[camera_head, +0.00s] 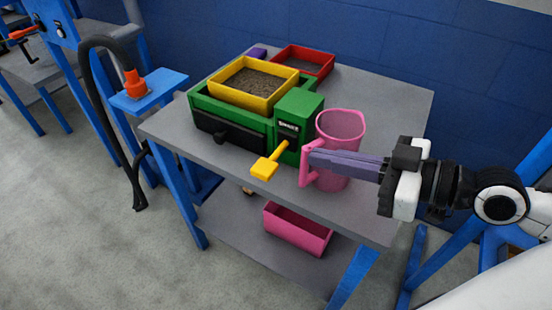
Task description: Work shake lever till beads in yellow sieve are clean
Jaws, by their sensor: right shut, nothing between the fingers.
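The yellow sieve (255,99) sits on top of the green shaker box (240,122) on the grey table. Grey-brown material fills it, and I cannot make out separate beads. The shake lever (269,161) is a yellow handle on the green housing at the box's right end. It slants down toward the front and ends in a wide paddle. My right gripper (312,158) reaches in from the right, its long fingers shut. Its tips are at the handle of the pink jug, right of the lever and apart from it. My left gripper is not in view.
The pink jug (341,128) stands right of the shaker, close to the lever. A red tray (303,62) and a small purple block (257,53) are behind. A pink bin (297,229) is on the lower shelf. The grey table (390,98) has free room at the back right.

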